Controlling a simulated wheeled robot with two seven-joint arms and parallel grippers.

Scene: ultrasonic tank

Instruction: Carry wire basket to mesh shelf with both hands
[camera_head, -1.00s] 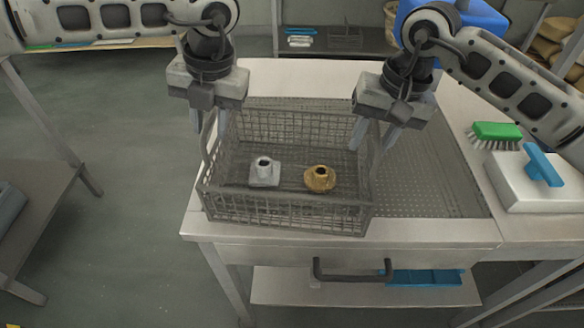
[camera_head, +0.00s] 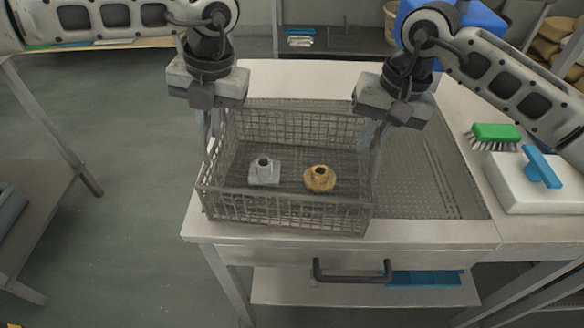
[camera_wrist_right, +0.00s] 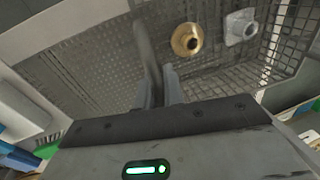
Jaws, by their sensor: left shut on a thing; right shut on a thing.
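The grey wire basket (camera_head: 285,210) stands level at the left front of the steel table, partly over a perforated mesh panel (camera_head: 435,170). Inside lie a grey metal part (camera_head: 264,176) and a brass-coloured flanged part (camera_head: 320,181), apart from each other; both also show in the right wrist view. My left gripper (camera_head: 210,135) is shut on the basket's left handle. My right gripper (camera_head: 374,145) is shut on its right handle; its fingers (camera_wrist_right: 162,88) close around the handle in the right wrist view. The fingers largely hide both handles.
A green brush (camera_head: 496,132) and a white block with a blue handle (camera_head: 543,168) lie on the table at right. The drawer handle (camera_head: 352,272) sticks out at the front. A grey bench (camera_head: 45,190) stands left across open floor. Shelving stands behind.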

